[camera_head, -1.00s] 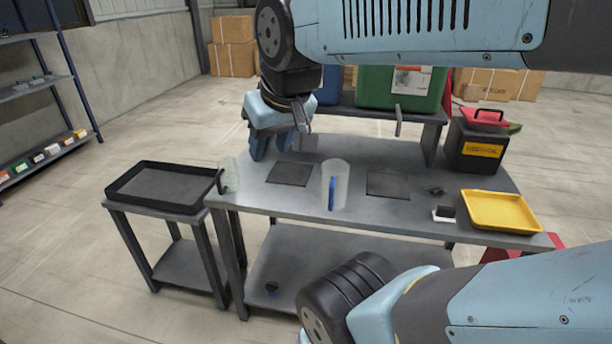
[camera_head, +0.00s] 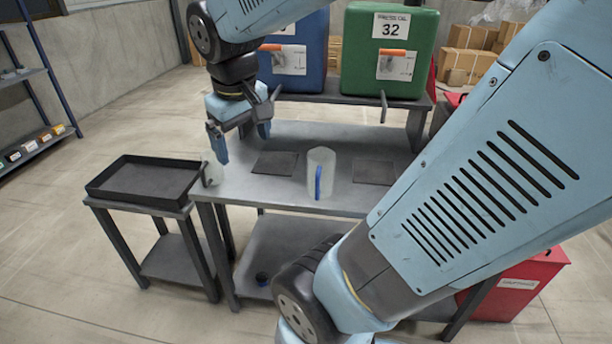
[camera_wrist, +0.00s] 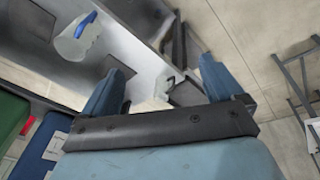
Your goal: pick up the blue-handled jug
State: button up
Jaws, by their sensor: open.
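The blue-handled jug (camera_head: 321,160) is a clear, pale cylinder with a blue handle on its near side. It stands upright on the grey bench (camera_head: 340,137), between two dark square pads. In the wrist view the jug (camera_wrist: 72,45) shows at upper left, outside the jaws. My gripper (camera_head: 242,143) is open and empty, to the left of the jug and apart from it, near the bench's left end. In the wrist view my gripper (camera_wrist: 160,84) has its fingers spread. A second clear jug with a dark handle (camera_head: 212,182) stands at the bench's left edge, partly hidden.
A black tray (camera_head: 98,192) sits on a low side table at left. Green (camera_head: 425,60) and blue (camera_head: 318,60) containers stand on a raised shelf behind the bench, with a tap hanging forward. My arm hides the bench's right side. A red bin (camera_head: 530,285) is at lower right.

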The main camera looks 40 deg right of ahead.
jog(key=shift+o, duration=0.4)
jog(key=w+d+f+n+g+h, duration=0.2)
jog(key=w+d+f+g, duration=0.1)
jog(key=f, duration=0.3)
jog(key=w+d+f+n+g+h, duration=0.2)
jog(key=w+d+f+g+h, duration=0.1)
jog(key=w+d+f+g, duration=0.1)
notch_tip(320, 180, down, 3)
jog(key=shift+w+d+g, duration=0.3)
jog(key=shift+w+d, duration=0.25)
jog(key=shift+d, duration=0.45)
jog(key=n+g+h, duration=0.3)
jog(key=n+h, duration=0.4)
jog(key=h, duration=0.3)
send_near(324, 175)
jog(key=w+f, duration=0.2)
jog(key=w, duration=0.1)
jog(key=w+f, duration=0.1)
jog(key=shift+w+a, duration=0.1)
jog(key=shift+w, duration=0.25)
jog(key=x, duration=1.3)
jog(key=shift+s+d+f, duration=0.2)
jog(key=shift+d+f, duration=0.05)
jog(key=shift+d, duration=0.1)
jog(key=shift+c, duration=0.3)
jog(key=c, duration=0.8)
